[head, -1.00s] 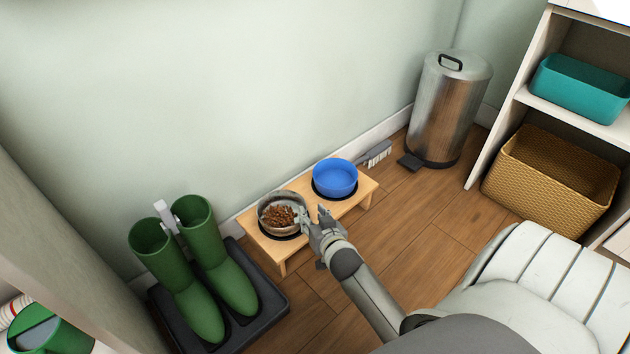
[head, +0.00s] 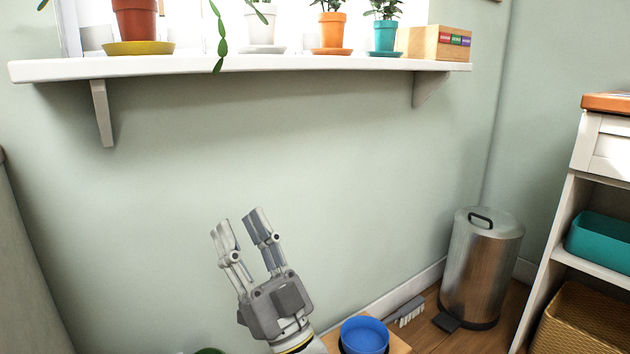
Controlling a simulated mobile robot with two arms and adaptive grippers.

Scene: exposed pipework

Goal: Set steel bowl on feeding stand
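My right gripper (head: 240,222) is raised in front of the wall with its fingers pointing up. Its two fingers are apart and nothing is between them. Part of the wooden feeding stand (head: 398,343) shows at the bottom edge, to the right of my gripper and lower. The blue bowl (head: 364,336) sits in the stand's right place. The steel bowl is out of view now; the stand's left part is below the frame or behind my arm. My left gripper is not in view.
A white shelf (head: 250,66) with potted plants runs along the wall above my gripper. A steel bin (head: 482,270) and a brush (head: 408,311) are right of the stand. A shelving unit (head: 560,225) stands at the far right.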

